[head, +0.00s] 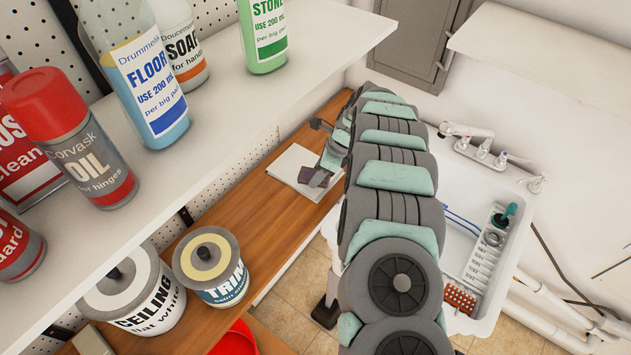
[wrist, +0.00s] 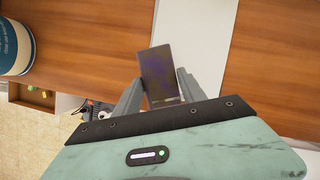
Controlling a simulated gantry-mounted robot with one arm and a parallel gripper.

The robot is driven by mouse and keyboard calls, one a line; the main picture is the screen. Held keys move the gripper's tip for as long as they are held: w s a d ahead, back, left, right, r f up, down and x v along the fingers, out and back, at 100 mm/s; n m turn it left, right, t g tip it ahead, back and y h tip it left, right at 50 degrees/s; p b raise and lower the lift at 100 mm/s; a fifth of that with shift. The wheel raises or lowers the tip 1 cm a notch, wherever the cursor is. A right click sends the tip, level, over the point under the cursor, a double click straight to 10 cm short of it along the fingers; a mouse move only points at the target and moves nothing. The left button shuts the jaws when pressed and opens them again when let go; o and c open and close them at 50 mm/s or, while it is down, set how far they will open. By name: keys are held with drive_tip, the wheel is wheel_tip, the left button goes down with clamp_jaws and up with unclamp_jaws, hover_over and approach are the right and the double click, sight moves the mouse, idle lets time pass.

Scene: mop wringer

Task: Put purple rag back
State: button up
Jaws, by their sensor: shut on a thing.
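The purple rag (wrist: 160,72) looks like a small, flat, dark purple rectangle in the wrist view. My gripper (wrist: 160,90) is shut on it, with one grey finger on each side, and the rag sticks out beyond the fingertips. In the head view the rag (head: 312,177) shows at the tip of my gripper (head: 320,176), over or near a white sheet (head: 292,165) on the wooden bench. I cannot tell whether the rag touches the sheet or hangs above it.
Two paint cans (head: 213,266) (head: 135,292) stand on the wooden bench (head: 238,205), with a red container (head: 236,340) below. A white shelf (head: 215,105) with bottles and spray cans overhangs the bench. A white sink (head: 480,190) with a tap is at the right. Bench around the sheet is clear.

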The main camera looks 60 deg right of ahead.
drive_tip(key=shift+s+f+p, duration=0.1)
drive_tip(key=shift+f+p, duration=0.4)
drive_tip(key=shift+f, duration=1.7)
drive_tip(key=shift+f, duration=0.25)
drive_tip(key=o, duration=1.5)
drive_tip(key=shift+r, duration=0.1)
drive_tip(key=shift+r, duration=0.1)
drive_tip(key=shift+r, duration=0.15)
drive_tip(key=v, duration=1.1)
drive_tip(key=shift+d+r, duration=0.1)
drive_tip(key=shift+r, duration=0.3)
